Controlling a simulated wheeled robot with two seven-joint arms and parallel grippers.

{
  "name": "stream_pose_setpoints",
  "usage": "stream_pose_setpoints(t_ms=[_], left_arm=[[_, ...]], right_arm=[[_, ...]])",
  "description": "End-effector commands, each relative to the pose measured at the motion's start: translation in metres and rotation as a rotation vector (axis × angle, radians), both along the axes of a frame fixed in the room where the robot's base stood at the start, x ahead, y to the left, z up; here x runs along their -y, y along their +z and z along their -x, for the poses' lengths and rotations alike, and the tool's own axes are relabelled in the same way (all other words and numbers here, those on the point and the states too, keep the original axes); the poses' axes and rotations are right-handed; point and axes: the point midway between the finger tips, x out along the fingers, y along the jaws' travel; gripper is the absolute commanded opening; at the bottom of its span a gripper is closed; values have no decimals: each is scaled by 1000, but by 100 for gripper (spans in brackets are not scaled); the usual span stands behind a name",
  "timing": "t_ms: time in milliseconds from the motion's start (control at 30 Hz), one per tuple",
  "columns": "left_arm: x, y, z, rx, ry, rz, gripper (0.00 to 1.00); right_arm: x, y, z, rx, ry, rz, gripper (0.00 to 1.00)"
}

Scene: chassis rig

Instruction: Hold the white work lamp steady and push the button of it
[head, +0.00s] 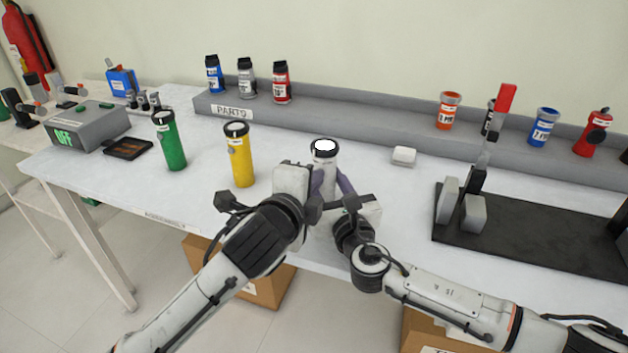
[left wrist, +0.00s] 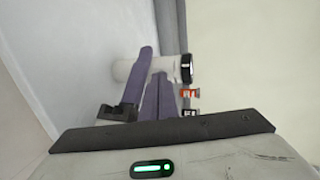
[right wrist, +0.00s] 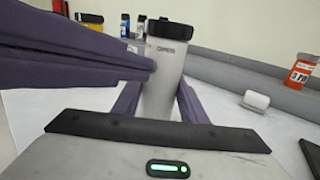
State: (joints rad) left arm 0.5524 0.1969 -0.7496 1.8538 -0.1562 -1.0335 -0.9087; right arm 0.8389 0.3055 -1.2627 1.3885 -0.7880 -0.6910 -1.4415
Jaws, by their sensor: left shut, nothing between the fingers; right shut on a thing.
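The white work lamp (head: 325,154) stands upright near the middle of the table, with a black collar and a bright white top. My right gripper (right wrist: 160,103) is shut around its body, one purple finger on each side. My left gripper (head: 314,184) is shut and empty, its fingers against or very near the lamp's side. In the right wrist view the left fingers come in from the left and end on the lamp's body (right wrist: 168,72) below the collar. The lamp also shows in the left wrist view (left wrist: 170,66), behind the left fingers. The button cannot be seen.
A yellow lamp (head: 240,157) and a green lamp (head: 170,143) stand to the left. A white block (head: 404,156) lies to the right, before the grey parts shelf (head: 360,138). A black fixture base (head: 520,232) fills the right side.

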Motion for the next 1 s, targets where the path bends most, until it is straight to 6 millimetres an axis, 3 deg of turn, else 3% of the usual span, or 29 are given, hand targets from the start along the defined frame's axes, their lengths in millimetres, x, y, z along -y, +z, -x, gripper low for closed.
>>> stream_pose_setpoints(t_ms=[333,667,833,1000], left_arm=[[5,0,-17,0,1,0,0],[2,-1,-18,-1,7,-3,0],[-1,-1,-2,0,3,-2,0],[-7,4,33,2,-6,3,0]], right_arm=[[0,-1,0,-1,1,0,8],[-6,-1,4,-1,15,0,8],[-7,-2,4,-2,17,0,8],[-5,-2,3,-3,11,0,8]])
